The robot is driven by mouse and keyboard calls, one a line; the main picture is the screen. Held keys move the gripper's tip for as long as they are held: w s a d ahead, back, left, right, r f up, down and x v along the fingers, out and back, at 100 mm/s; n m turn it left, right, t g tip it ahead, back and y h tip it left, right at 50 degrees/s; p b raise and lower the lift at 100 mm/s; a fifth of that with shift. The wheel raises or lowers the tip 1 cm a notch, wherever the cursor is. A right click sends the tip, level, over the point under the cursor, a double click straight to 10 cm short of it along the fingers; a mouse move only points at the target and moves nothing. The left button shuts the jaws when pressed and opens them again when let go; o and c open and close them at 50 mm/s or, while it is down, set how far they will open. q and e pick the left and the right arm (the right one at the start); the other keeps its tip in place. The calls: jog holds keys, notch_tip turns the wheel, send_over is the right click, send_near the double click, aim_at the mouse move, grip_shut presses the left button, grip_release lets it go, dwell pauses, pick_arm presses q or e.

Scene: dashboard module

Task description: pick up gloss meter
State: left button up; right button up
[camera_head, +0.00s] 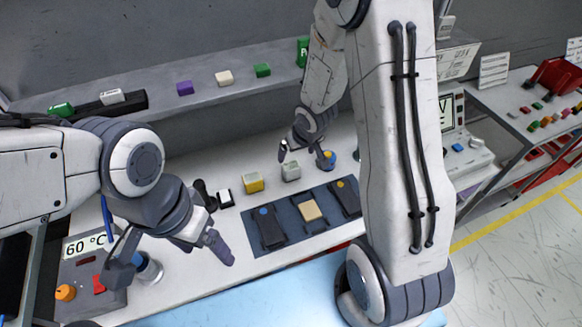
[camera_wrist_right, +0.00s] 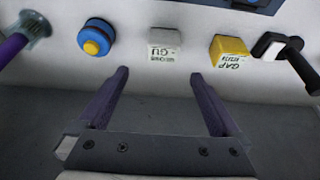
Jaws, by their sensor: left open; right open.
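The gloss meter is a small light grey block with a label ending in "GU" (camera_wrist_right: 163,44). In the head view it stands on the white bench (camera_head: 291,171), between a yellow block and a blue knob-like object. My right gripper (camera_head: 301,157) is open just behind and above it. In the right wrist view the two fingers (camera_wrist_right: 160,76) are spread and point toward the block, with nothing between them. The block lies beyond the fingertips, roughly centred on the gap. My left gripper (camera_head: 172,270) is open and empty over the bench at the lower left.
The yellow "GAP" block (camera_wrist_right: 229,50) and the blue, yellow-topped object (camera_wrist_right: 96,38) flank the gloss meter closely. A dark mat (camera_head: 286,238) with several devices lies in front. A shelf (camera_head: 205,105) with small blocks runs behind. A panel reading "60 °C" (camera_head: 85,245) is at left.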

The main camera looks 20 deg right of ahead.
aim_at(291, 165)
jog(key=b+x, duration=0.2)
jog(key=x, duration=0.3)
jog(key=shift+s, duration=0.15)
jog(key=b+x, duration=0.1)
jog(key=x, duration=0.3)
jog(key=shift+s+a+f+b, duration=0.15)
jog(key=shift+a+f+b, duration=0.1)
jog(key=shift+b, duration=0.1)
jog(key=shift+d+f, duration=0.1)
jog(key=shift+f, duration=0.1)
jog(key=c, duration=1.5)
jog(key=shift+r, duration=0.1)
